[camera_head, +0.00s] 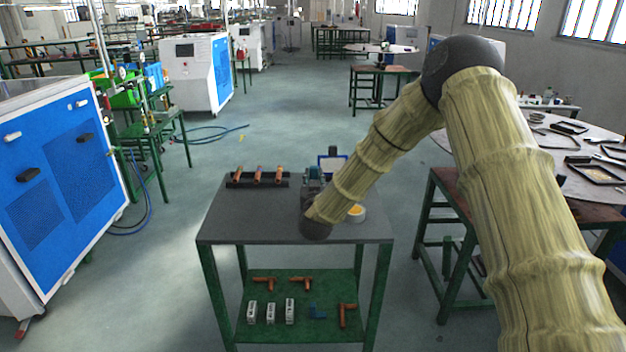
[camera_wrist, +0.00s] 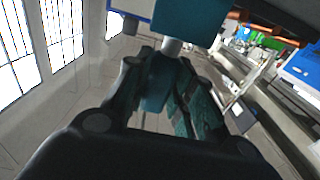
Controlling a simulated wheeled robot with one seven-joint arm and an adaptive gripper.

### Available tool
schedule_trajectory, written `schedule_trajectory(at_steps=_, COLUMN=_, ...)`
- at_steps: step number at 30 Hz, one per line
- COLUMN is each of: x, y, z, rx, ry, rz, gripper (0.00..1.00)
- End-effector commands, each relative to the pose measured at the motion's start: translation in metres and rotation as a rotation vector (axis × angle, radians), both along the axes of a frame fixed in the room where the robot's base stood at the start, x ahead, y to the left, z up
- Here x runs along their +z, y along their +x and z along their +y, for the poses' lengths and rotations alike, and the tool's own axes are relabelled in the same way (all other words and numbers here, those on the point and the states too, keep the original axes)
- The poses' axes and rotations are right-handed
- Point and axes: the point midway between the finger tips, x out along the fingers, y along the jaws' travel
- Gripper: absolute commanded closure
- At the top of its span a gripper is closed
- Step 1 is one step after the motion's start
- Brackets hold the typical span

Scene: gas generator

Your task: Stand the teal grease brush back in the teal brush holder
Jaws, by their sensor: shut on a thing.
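In the wrist view my gripper (camera_wrist: 160,82) is shut on the teal grease brush (camera_wrist: 154,88), whose teal handle lies between the fingers. A light grey neck (camera_wrist: 172,46) runs from the handle to a broad teal block (camera_wrist: 190,15) at the top edge, which looks like the teal brush holder. The neck meets the block's edge; I cannot tell whether it is inside it or only in front. In the head view my gripper (camera_head: 313,190) is over the back of the table, largely hidden by my wrist. Some teal (camera_head: 314,173) shows just beyond it.
The dark tabletop (camera_head: 255,222) also bears a rack (camera_head: 243,183) with copper pieces at the left, a blue-framed panel (camera_head: 333,163), and a yellow-topped round thing (camera_head: 356,212) right of my wrist. The front left is clear. The green lower shelf (camera_head: 262,299) holds several fittings.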

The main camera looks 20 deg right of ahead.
Motion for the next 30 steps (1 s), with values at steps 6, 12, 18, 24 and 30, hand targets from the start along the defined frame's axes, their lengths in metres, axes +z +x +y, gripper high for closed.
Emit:
schedule_trajectory(at_steps=6, x=-0.003, y=0.000, z=0.000, rx=0.000, ry=-0.001, rz=0.000, gripper=1.00)
schedule_trajectory(at_steps=12, x=-0.002, y=0.000, z=0.000, rx=0.000, ry=0.000, rz=0.000, gripper=0.55)
schedule_trajectory(at_steps=18, x=-0.002, y=0.000, z=0.000, rx=0.000, ry=0.000, rz=0.000, gripper=0.55)
schedule_trajectory(at_steps=24, x=-0.001, y=-0.007, z=0.003, rx=0.001, ry=-0.001, rz=0.001, gripper=0.55)
schedule_trajectory(at_steps=30, x=-0.003, y=-0.038, z=0.012, rx=0.003, ry=-0.001, rz=0.002, gripper=0.55)
